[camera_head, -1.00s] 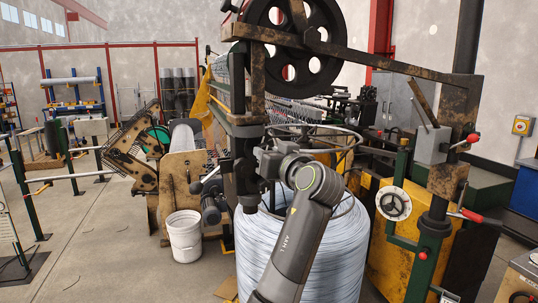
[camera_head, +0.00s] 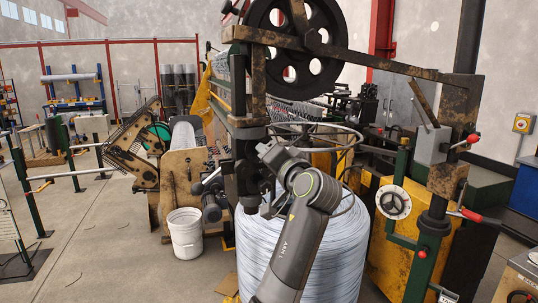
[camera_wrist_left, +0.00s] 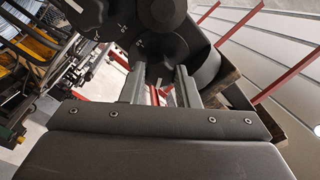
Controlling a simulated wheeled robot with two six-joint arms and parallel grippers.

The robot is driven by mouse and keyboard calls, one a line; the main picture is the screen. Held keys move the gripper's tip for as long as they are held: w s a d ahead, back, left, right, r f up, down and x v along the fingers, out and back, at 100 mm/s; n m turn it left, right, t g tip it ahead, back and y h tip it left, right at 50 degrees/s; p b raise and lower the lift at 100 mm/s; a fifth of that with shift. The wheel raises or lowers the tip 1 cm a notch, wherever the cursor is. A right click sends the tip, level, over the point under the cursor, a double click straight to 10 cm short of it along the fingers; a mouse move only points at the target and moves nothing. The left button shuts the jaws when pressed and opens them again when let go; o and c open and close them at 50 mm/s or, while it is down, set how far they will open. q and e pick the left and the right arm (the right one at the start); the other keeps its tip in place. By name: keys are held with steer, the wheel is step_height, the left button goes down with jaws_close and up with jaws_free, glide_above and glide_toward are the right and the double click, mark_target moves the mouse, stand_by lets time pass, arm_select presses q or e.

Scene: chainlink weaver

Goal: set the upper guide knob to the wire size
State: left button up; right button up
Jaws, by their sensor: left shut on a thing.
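In the left wrist view, a dark grey round knob (camera_wrist_left: 160,46) lies at the fingertips of my left gripper (camera_wrist_left: 160,84), against a dark dial plate with small pale marks (camera_wrist_left: 112,28). The two fingers stand apart on either side of the knob, shut on it. I cannot read the setting. In the head view, my left gripper (camera_head: 250,176) is at the dark upright of the machine, below the big spoked wheel (camera_head: 296,75). The knob is not clear there, and my wrist covers part of that area. My right gripper is not in view.
A large coil of pale wire (camera_head: 300,250) stands right below my left arm, with a wire hoop above it. A white bucket (camera_head: 185,234) is on the floor to the left. A handwheel (camera_head: 394,202) and red-tipped levers stand to the right. The left floor is fairly open.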

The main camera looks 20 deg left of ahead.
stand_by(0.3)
arm_select(q)
steer(key=o, duration=1)
steer(key=shift+c, duration=0.2)
steer(key=b+v, duration=1.7)
steer(key=shift+d+b, duration=0.2)
steer(key=shift+b, duration=0.1)
steer(key=shift+s, duration=0.1)
